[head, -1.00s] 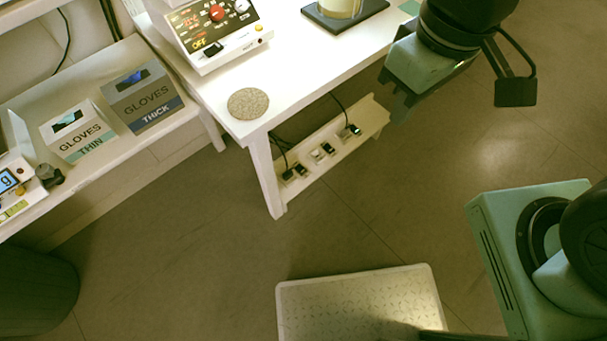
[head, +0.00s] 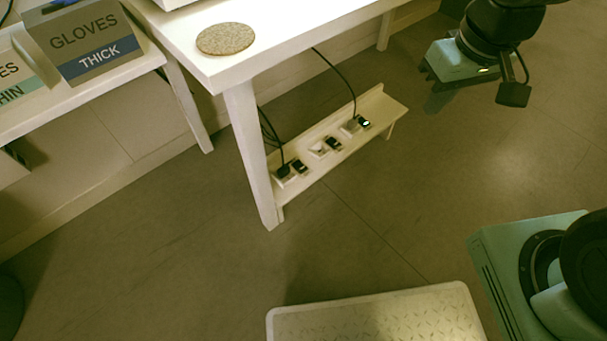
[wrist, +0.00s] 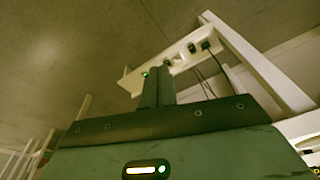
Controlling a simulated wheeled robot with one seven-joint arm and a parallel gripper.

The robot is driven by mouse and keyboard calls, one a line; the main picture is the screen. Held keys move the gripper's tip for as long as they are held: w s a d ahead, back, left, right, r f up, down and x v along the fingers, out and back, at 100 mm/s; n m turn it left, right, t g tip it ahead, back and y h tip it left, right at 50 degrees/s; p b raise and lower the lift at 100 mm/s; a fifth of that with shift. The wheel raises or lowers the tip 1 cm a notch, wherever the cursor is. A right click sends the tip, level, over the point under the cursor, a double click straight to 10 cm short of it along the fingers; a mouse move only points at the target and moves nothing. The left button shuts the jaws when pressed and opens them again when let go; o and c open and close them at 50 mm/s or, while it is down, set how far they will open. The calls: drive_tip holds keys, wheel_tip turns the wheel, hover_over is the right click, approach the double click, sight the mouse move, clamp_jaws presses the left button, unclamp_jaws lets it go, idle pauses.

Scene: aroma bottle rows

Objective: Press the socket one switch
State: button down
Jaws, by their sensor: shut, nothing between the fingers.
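A white low shelf (head: 338,153) under the table carries a row of three sockets, each with a dark switch. The near socket (head: 283,173) holds a black plug, with a switch (head: 300,167) beside it. The middle socket (head: 318,151) looks empty, with a switch (head: 333,144). The far socket (head: 350,127) holds a plug; its switch (head: 365,122) shows a green light, also visible in the wrist view (wrist: 145,74). I cannot read any socket number. My gripper (head: 426,76) is shut and empty, right of the shelf and apart from it; its fingers (wrist: 156,72) partly cover the strip in the wrist view.
The white table (head: 290,25) stands above the shelf, its front leg (head: 252,155) beside the near socket. Black cords (head: 343,72) hang down to the sockets. A cork mat (head: 226,39) lies on the tabletop. A pale textured platform (head: 375,318) is on the floor; floor between is clear.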

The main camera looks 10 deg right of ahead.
drive_tip(key=w+d+f+b, duration=0.2)
drive_tip(key=w+f+b, duration=0.3)
drive_tip(key=f+b, duration=0.45)
drive_tip(key=n+b, duration=0.2)
drive_tip(key=n, duration=0.2)
hover_over(302, 168)
drive_tip(key=s+d, duration=0.1)
drive_tip(key=s, duration=0.1)
wheel_tip(302, 168, down, 20)
drive_tip(key=shift+d+y, duration=0.2)
drive_tip(key=shift+y, duration=0.2)
drive_tip(key=shift+w+f, duration=0.1)
drive_tip(key=shift+f, duration=0.1)
drive_tip(key=f+b, duration=0.2)
drive_tip(key=f, duration=0.2)
drive_tip(key=w+f+b, duration=0.1)
drive_tip(key=f+b, duration=0.2)
drive_tip(key=f, duration=0.1)
drive_tip(key=a+f+b, duration=0.1)
drive_tip(key=f+b, duration=0.2)
drive_tip(key=f, duration=0.1)
drive_tip(key=shift+w+f, duration=0.15)
drive_tip(key=shift+w, duration=0.15)
drive_tip(key=shift+s+f+b, duration=0.1)
drive_tip(key=shift+f+b, duration=0.4)
drive_tip(key=shift+f, duration=0.1)
